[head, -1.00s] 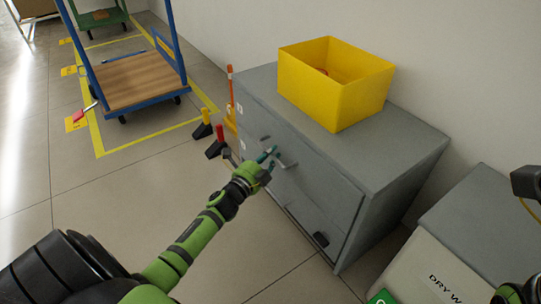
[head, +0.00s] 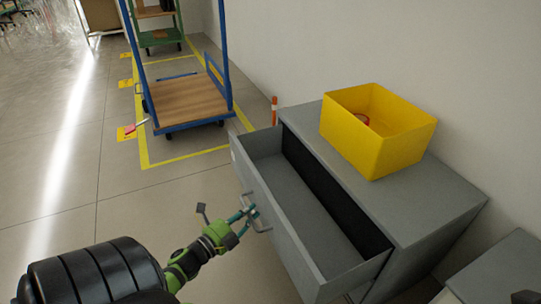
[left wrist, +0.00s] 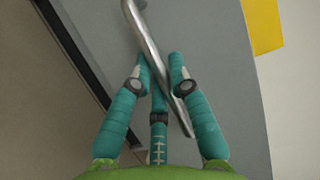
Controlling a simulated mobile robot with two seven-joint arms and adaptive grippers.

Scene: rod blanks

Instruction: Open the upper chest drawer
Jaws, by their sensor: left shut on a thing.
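The grey chest (head: 420,205) stands against the wall. Its upper drawer (head: 310,185) is pulled well out, and its inside looks empty. My left gripper (head: 250,212) is shut on the metal handle (head: 262,224) on the front of this drawer. In the left wrist view the teal fingers (left wrist: 162,75) close around the bar of the handle (left wrist: 150,40). The lower part of the chest front is hidden below the open drawer. My right gripper is not clearly in view.
A yellow bin (head: 370,150) with something red inside stands on the chest top. A blue cart with a wooden deck (head: 190,100) stands behind, inside yellow floor lines. Another grey box (head: 505,270) is at the lower right. The floor left of the drawer is clear.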

